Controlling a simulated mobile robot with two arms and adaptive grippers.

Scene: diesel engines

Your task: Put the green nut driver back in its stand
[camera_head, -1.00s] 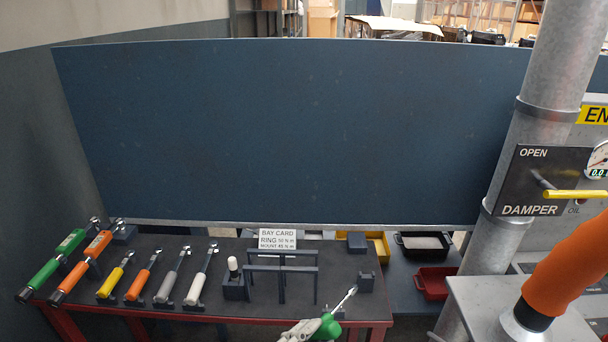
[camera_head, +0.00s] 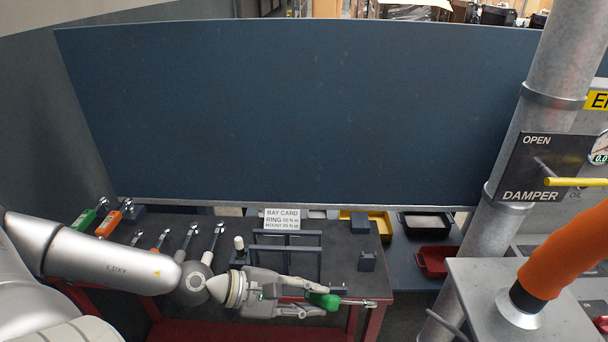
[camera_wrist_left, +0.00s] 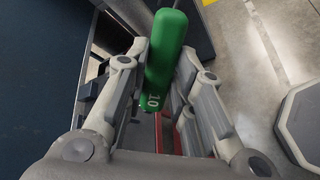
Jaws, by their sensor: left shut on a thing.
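The green nut driver (camera_head: 322,300) is in my left gripper (camera_head: 332,302), above the right front part of the dark bench. I cannot tell which one is the driver's stand. My right gripper is not in view.
A dark holder with a white-topped item (camera_head: 239,246) stands left of the frame, near a bay card (camera_head: 282,219). My left arm partly covers several torque wrenches at left. Red (camera_head: 434,260) and black bins lie right. A grey pipe (camera_head: 520,150) stands beyond.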

